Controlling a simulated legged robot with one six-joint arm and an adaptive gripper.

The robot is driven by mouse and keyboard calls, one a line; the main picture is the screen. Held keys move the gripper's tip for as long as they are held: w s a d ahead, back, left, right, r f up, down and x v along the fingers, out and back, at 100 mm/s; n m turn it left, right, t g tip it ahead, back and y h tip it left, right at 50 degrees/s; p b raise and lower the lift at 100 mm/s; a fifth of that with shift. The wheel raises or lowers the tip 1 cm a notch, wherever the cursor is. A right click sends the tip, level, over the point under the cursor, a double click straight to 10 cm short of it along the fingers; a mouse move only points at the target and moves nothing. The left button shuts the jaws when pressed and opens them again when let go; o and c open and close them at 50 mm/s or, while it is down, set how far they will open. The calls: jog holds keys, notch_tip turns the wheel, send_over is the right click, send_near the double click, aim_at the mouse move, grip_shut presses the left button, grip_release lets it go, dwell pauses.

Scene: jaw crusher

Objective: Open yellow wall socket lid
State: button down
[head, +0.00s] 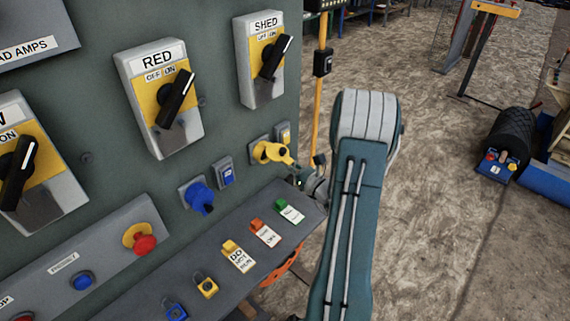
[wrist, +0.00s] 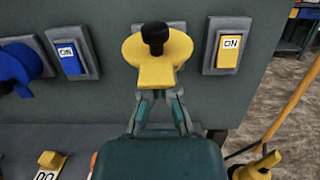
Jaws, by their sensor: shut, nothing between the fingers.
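The yellow wall socket (head: 268,152) is on the green panel near its right edge, left of my gripper (head: 306,180). In the wrist view its round yellow part (wrist: 177,47) has a black knob-like piece at the top and a square tab (wrist: 156,75) at its lower edge. My gripper (wrist: 160,94) is just below that tab, with its fingertips close to or against it; contact cannot be told. The gripper is shut and holds nothing. I cannot tell how far the lid is raised.
A blue wall socket (head: 199,196) and blue switch (head: 225,172) are to the left. A yellow switch (head: 284,133) is close on the right. Below, a sloping shelf (head: 205,262) carries several coloured padlocks and tags. A yellow post (head: 318,100) stands beyond the panel edge.

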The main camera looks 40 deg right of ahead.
aim_at(286, 153)
jog(key=shift+d+r, duration=0.15)
jog(key=shift+d, duration=0.15)
jog(key=shift+s+a+r, duration=0.1)
jog(key=shift+a+r, duration=0.1)
jog(key=shift+r, duration=0.05)
jog(key=shift+a+r+g, duration=0.1)
jog(key=shift+r+g, duration=0.5)
jog(key=shift+g, duration=0.1)
jog(key=shift+r, duration=0.5)
